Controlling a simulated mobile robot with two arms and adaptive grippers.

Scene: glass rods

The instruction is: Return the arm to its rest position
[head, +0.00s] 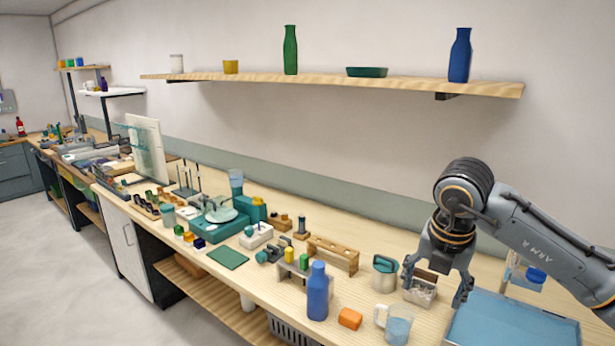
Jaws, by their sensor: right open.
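My right arm comes in from the right edge over the bench (370,245). My right gripper (436,288) points down with its fingers spread apart, and nothing shows held between them. A small open box (424,298) with pale contents sits below and between the fingers. I cannot tell whether a finger touches it. The contents are too small to make out. My left gripper is not in view.
A wall shelf (330,79) holds bottles above.

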